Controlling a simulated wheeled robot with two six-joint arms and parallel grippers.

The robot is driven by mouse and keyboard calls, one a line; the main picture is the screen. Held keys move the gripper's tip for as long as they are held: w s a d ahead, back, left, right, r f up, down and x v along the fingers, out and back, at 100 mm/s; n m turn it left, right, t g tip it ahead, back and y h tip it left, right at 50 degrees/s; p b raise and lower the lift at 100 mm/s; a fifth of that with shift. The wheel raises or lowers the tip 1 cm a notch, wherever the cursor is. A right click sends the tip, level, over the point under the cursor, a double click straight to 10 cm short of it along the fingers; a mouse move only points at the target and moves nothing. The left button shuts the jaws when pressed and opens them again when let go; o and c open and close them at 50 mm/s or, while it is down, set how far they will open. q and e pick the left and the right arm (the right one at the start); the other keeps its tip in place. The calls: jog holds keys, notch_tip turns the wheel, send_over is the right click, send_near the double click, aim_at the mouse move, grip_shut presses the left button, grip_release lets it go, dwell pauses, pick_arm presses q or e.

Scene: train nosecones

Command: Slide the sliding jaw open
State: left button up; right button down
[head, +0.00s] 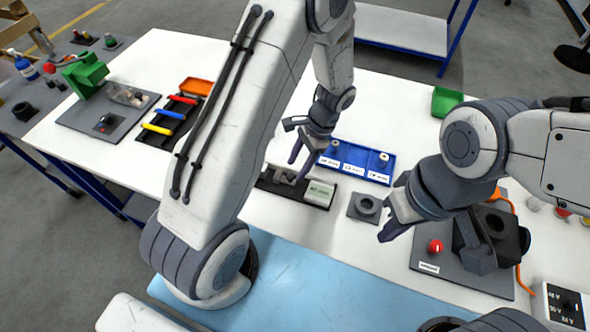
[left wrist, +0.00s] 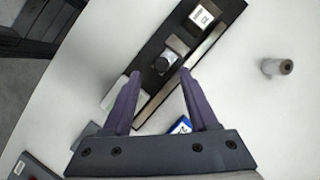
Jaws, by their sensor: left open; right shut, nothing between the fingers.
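The fixture is a long black rail (head: 268,185) on the white table, partly hidden behind my left arm in the head view. The rail (left wrist: 205,55) runs diagonally in the left wrist view. A small grey metal block with a round black knob (left wrist: 163,64) sits on it; this looks like the sliding jaw. A pale block (head: 319,193) stands at the rail's right end. My left gripper (head: 301,158) is open above the fixture. In the left wrist view its fingertips (left wrist: 160,74) flank the knob, with no visible grip. My right gripper (head: 385,236) is shut and empty, off to the right.
A blue tray (head: 345,168) with labels lies just behind the fixture. A grey block with a round hole (head: 365,207) is to its right. A grey panel with a red knob (head: 434,246) is below my right arm. A pale cylinder (left wrist: 277,67) lies apart on the white surface.

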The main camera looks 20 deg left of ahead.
pick_arm(q)
jog(key=b+v, duration=0.1)
jog(key=v, duration=0.6)
jog(key=shift+r, duration=0.35)
jog(key=shift+w+d, duration=0.1)
jog(key=s+d+r+t+h, duration=0.1)
jog(key=s+d+r, duration=0.2)
jog(key=s, duration=0.4)
jog(key=s+d+r+t+h, duration=0.1)
jog(key=s+d+r, duration=0.3)
jog(key=s, duration=0.3)
jog(key=s+d+r+n+t+h, duration=0.1)
jog(key=s+d+r+h, duration=0.1)
jog(key=s, duration=0.5)
jog(key=shift+d+r, duration=0.9)
jog(key=shift+d, duration=0.25)
